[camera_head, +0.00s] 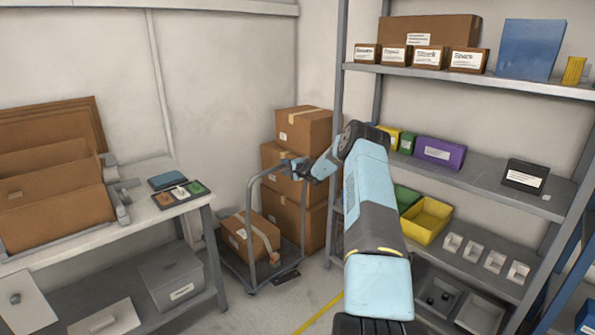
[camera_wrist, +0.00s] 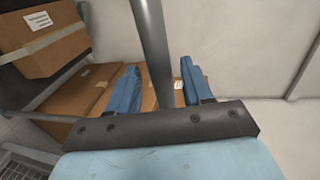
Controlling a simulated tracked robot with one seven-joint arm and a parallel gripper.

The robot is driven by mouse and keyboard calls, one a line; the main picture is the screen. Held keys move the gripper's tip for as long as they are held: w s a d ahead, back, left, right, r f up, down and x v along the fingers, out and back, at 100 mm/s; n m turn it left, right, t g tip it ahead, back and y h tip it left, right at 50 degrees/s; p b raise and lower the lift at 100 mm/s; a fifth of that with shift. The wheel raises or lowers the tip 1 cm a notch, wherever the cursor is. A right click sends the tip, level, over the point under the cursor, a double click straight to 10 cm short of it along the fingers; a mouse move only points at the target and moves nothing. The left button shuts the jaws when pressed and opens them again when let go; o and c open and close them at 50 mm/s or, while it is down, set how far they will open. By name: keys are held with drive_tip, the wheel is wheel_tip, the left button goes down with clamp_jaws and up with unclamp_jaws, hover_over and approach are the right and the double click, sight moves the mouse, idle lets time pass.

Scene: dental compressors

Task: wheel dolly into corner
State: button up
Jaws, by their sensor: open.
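The dolly is a low cart with a tall grey tube handle (camera_head: 250,222). It stands by the back corner, between the workbench and the shelf rack. A taped cardboard box (camera_head: 247,238) sits on its deck. My gripper (camera_head: 297,168) is at the top of the handle, with my arm reaching in from the right. In the wrist view my gripper (camera_wrist: 158,68) has its two blue fingers apart. The grey handle bar (camera_wrist: 150,40) runs between them, with gaps seen at both sides. The dolly's wheels are hard to make out.
Stacked cardboard boxes (camera_head: 303,130) stand in the corner, close behind the dolly. A workbench (camera_head: 100,215) is on the left. A shelf rack (camera_head: 480,185) fills the right. A yellow line (camera_head: 317,314) marks the floor in front, where some floor is clear.

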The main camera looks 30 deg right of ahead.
drive_tip(key=v, duration=1)
drive_tip(key=shift+s, duration=0.35)
drive_tip(key=shift+r, duration=0.1)
drive_tip(key=s+a+r+n+g+y, duration=0.2)
drive_tip(key=s+a+r+n+g, duration=0.3)
drive_tip(key=a+r, duration=0.6)
drive_tip(key=s+a+r+n+g+y, duration=0.15)
drive_tip(key=s+a+r+n, duration=0.25)
drive_tip(key=s+a+r, duration=0.65)
drive_tip(key=s+a+r+n+g+h, duration=0.1)
drive_tip(key=s+a+r+n, duration=0.15)
drive_tip(key=s+a, duration=0.4)
drive_tip(key=s+a+r+n+g+h, duration=0.1)
drive_tip(key=s+a+r+g, duration=0.1)
drive_tip(key=s+a+r, duration=0.35)
drive_tip(key=s+d+n+h, duration=0.2)
drive_tip(key=s+h, duration=0.4)
drive_tip(key=s, duration=2.8)
drive_tip(key=shift+f, duration=0.2)
